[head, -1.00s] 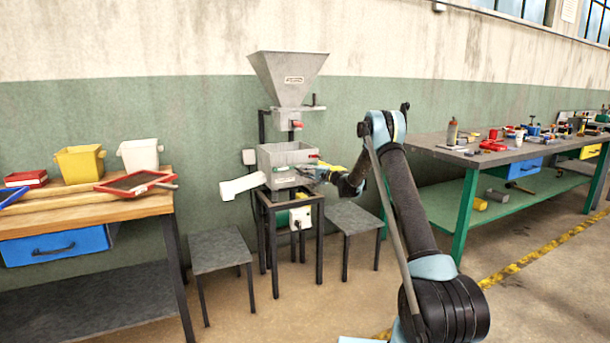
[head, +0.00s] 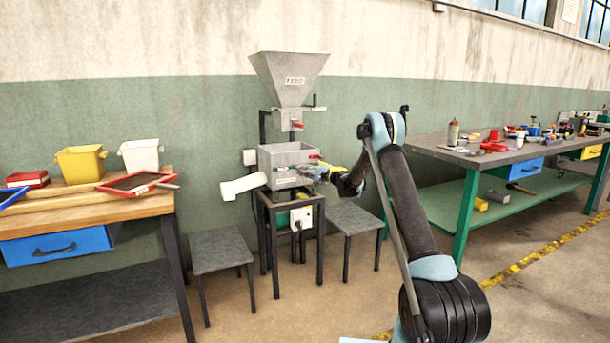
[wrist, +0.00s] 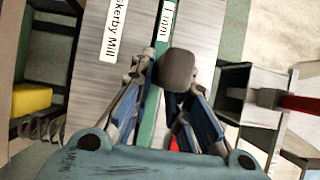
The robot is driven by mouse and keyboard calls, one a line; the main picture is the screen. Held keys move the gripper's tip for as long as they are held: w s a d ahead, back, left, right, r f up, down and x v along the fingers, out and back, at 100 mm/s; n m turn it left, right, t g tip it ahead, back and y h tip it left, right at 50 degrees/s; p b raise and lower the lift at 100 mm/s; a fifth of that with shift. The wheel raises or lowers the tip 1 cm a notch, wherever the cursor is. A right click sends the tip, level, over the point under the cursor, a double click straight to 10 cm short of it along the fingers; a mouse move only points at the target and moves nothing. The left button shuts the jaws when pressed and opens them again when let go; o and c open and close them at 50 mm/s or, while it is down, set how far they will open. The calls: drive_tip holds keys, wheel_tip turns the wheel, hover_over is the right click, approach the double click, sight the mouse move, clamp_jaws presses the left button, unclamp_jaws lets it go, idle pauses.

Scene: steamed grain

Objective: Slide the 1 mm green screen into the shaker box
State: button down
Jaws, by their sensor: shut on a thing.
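The shaker box (head: 282,180) is a grey metal box on a dark stand under a hopper in the head view. Its grey face with a "Skerby Mill" label (wrist: 116,28) fills the upper left of the wrist view. The 1 mm green screen (wrist: 148,122) shows there as a narrow green strip with a white "1 mm" label, lying along the box. In the head view my gripper (head: 324,174) is at the box's right side. How deep the screen sits in the box is hidden.
The hopper (head: 289,78) stands above the box, and a white chute (head: 243,186) sticks out left. Low stools (head: 218,251) flank the stand. A wooden bench (head: 120,206) with a red-framed screen (head: 160,178) is at left; a tool bench (head: 430,145) is at right.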

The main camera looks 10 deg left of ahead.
drive_tip(key=shift+w+a, duration=0.1)
drive_tip(key=shift+w, duration=0.05)
drive_tip(key=c, duration=1.5)
unclamp_jaws()
drive_tip(key=shift+o, duration=0.2)
drive_tip(key=v, duration=1.2)
drive_tip(key=s+d+r+n+g+h, duration=0.2)
drive_tip(key=s+d+r+n+h, duration=0.15)
drive_tip(key=s+r, duration=0.75)
drive_tip(key=s+d+g+h, duration=0.15)
drive_tip(key=s+d, duration=0.25)
drive_tip(key=s, duration=0.6)
drive_tip(key=s+d+h, duration=0.2)
drive_tip(key=s+d, duration=0.2)
drive_tip(key=s, duration=0.6)
drive_tip(key=s+d+f+h, duration=0.3)
drive_tip(key=s+d+f, duration=0.2)
drive_tip(key=s, duration=0.7)
drive_tip(key=s+d+f+n+g+h, duration=0.1)
drive_tip(key=s+d+f+h, duration=0.2)
drive_tip(key=s, duration=1)
drive_tip(key=s+d+f+n+g+h, duration=0.1)
drive_tip(key=s+d+f+h, duration=0.2)
drive_tip(key=s+d+f, duration=0.4)
drive_tip(key=s+d, duration=0.5)
drive_tip(key=s, duration=0.1)
drive_tip(key=shift+d+f, duration=0.25)
drive_tip(key=shift+f, duration=0.05)
